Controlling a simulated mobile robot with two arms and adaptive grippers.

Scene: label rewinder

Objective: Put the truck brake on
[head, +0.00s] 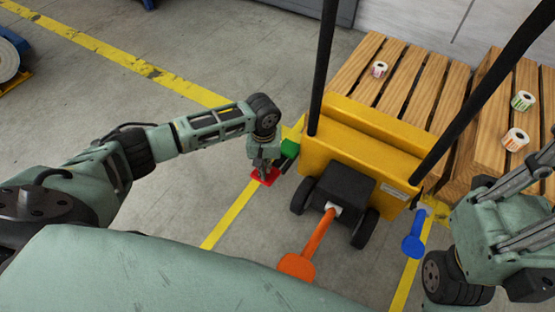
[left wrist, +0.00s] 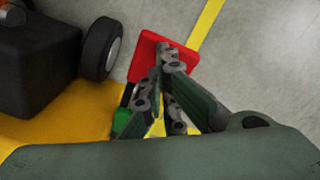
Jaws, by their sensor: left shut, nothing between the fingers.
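The yellow truck (head: 345,140) stands on the floor with two black upright bars. A red pedal (head: 271,178) sticks out low at its left side, beside a green part (head: 290,149). Both show in the left wrist view, the red pedal (left wrist: 142,62) and the green part (left wrist: 121,122). An orange pedal (head: 297,266) and a blue pedal (head: 413,246) stick out at its front and right. My left gripper (head: 261,172) is shut and empty, its tips (left wrist: 165,50) over the red pedal. I cannot tell whether they touch it. Which pedal is the brake is not marked.
Wooden pallets (head: 400,80) with several small label rolls stand behind the truck. Black wheels (head: 303,195) flank its dark front box (head: 343,190). Yellow lines mark the grey floor. My right arm is close at the right.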

